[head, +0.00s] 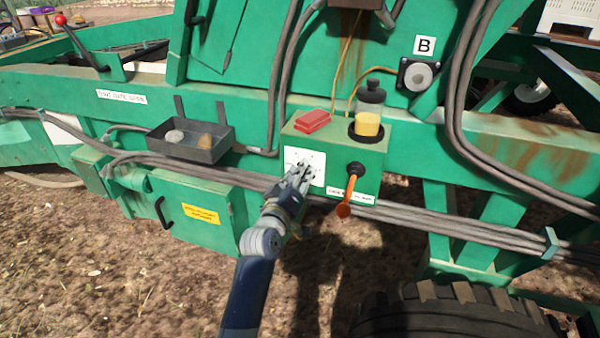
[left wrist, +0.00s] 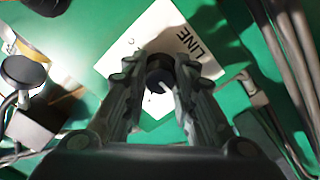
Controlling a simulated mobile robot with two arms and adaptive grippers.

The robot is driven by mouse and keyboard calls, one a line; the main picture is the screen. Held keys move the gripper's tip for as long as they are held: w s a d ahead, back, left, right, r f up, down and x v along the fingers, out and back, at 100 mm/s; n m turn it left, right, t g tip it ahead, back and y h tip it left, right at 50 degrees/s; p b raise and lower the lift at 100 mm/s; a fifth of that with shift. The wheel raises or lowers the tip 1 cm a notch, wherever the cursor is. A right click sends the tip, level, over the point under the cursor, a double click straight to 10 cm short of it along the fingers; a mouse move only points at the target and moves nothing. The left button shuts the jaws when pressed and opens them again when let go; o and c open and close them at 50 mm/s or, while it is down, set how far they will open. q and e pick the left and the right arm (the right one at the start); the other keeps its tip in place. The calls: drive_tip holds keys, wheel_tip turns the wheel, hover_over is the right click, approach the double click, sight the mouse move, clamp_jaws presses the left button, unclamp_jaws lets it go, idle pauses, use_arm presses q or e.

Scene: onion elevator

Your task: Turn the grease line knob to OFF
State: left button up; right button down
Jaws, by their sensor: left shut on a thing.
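The grease line knob (left wrist: 160,76) is small, round and black, on a white label plate (left wrist: 180,35) that reads "LINE". In the left wrist view my left gripper (left wrist: 160,80) is shut on the knob, with one finger on each side. In the head view the plate (head: 318,160) is on the front of a green box, and my left gripper (head: 299,178) reaches it from below and covers the knob. The setting of the knob cannot be read. My right gripper is not in view.
The green box (head: 361,155) carries a red block (head: 312,121), a jar of yellow liquid (head: 368,122) and an orange lever (head: 348,192). A dark tray (head: 180,150) with stones is at left. Grey hoses run below; a tire (head: 450,318) is at lower right.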

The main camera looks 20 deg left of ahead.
use_arm(q)
drive_tip(key=shift+r, duration=0.1)
idle(0.5)
drive_tip(key=o, duration=1)
drive_tip(key=shift+c, duration=0.2)
drive_tip(key=shift+o, duration=0.6)
drive_tip(key=shift+s, duration=0.15)
drive_tip(key=s, duration=1.1)
drive_tip(key=shift+s+a, duration=0.25)
drive_tip(key=shift+s, duration=0.1)
